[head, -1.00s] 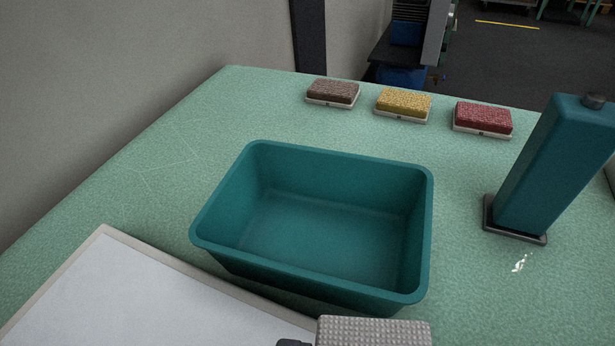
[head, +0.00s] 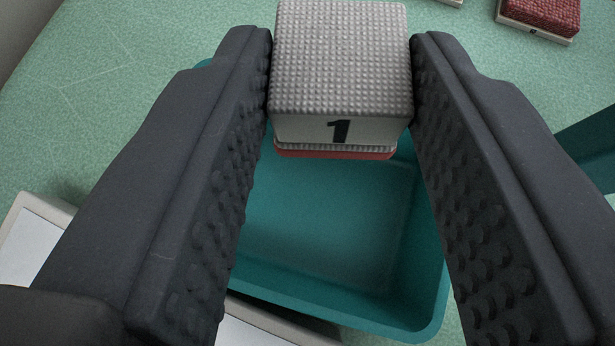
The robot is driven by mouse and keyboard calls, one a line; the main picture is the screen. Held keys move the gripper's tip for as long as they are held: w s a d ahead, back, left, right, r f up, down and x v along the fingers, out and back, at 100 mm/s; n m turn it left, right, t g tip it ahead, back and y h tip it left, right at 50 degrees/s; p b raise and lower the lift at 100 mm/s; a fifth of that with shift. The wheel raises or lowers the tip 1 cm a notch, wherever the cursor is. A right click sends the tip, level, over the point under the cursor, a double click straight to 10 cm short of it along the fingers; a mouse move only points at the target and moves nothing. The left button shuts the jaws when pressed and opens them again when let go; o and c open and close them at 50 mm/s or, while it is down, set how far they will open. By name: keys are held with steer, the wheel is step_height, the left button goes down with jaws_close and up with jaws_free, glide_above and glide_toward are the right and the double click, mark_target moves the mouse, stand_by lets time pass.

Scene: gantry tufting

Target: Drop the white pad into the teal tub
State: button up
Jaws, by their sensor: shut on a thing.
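The white pad (head: 340,60) has a studded light grey-white top and a pale side marked with a black "1". A thin ribbed layer and a red-pink layer show under its front edge. My gripper (head: 341,75) is shut on the pad, with one dark finger at its left side and one at its right. The teal tub (head: 325,235) lies below, and the pad appears over its far part. The tub's visible floor is empty. The pad and fingers hide its far wall and much of its sides.
A red pad (head: 541,14) on a pale base sits at the upper right of the green table (head: 110,100). Part of a teal upright object (head: 590,148) shows at the right edge. A pale-framed white board (head: 28,240) lies at the lower left.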

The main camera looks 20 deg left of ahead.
step_height(320, 180, down, 5)
steer(key=shift+d+r+b, duration=0.1)
steer(key=shift+b, duration=1.15)
steer(key=o, duration=1)
steer(key=shift+o, duration=0.2)
steer(key=b+v, duration=0.2)
steer(key=v, duration=1.1)
steer(key=shift+s, duration=0.3)
